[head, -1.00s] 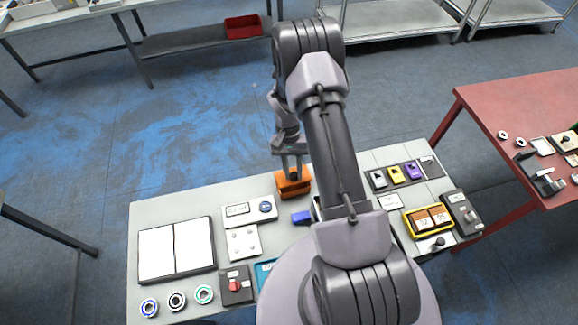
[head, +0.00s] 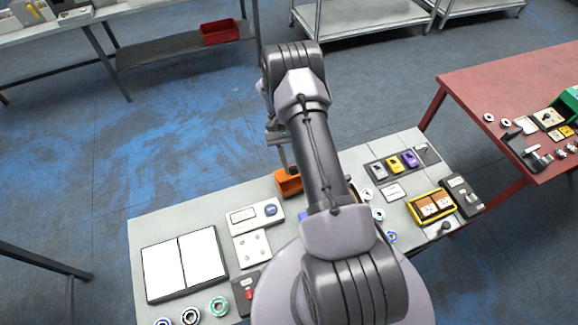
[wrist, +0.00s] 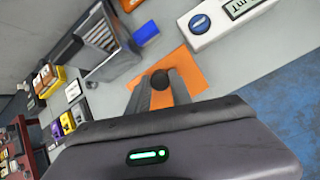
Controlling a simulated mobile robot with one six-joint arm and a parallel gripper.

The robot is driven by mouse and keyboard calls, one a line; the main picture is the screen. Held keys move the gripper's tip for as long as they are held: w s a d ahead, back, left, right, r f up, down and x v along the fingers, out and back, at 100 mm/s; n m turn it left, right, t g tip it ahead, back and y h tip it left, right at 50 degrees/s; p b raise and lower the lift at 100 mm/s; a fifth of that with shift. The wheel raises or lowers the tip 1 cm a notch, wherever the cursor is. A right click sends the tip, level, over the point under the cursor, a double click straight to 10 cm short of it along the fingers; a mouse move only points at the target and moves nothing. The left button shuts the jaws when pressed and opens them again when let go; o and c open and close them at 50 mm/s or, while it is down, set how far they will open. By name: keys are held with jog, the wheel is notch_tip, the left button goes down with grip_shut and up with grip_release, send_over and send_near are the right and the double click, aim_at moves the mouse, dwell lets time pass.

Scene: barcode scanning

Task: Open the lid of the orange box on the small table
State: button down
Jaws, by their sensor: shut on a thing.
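The orange box (head: 287,183) stands at the far edge of the small table (head: 180,203), partly hidden by my arm in the head view. In the wrist view, an orange flat surface (wrist: 187,68), apparently its lid, lies under my fingers. A dark round knob (wrist: 159,79) is between the fingertips. My gripper (wrist: 160,85) is shut on this knob. In the head view my gripper (head: 289,166) is at the top of the box. I cannot tell clearly how far the lid is raised.
A panel with a blue round button (head: 270,210) is left of the box. A blue block (wrist: 146,32) and a grey bin (wrist: 110,62) are near it in the wrist view. A red table (head: 500,85) stands at the right. The floor beyond the box is clear.

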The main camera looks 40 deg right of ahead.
jog(key=shift+w+d+r+g, duration=0.1)
jog(key=shift+w+g, duration=0.1)
jog(key=shift+g, duration=0.1)
dwell(0.4)
jog(key=c, duration=1.1)
grip_release()
jog(key=shift+c, duration=0.2)
jog(key=shift+r, duration=0.1)
jog(key=v, duration=1.2)
jog(key=shift+s, duration=0.1)
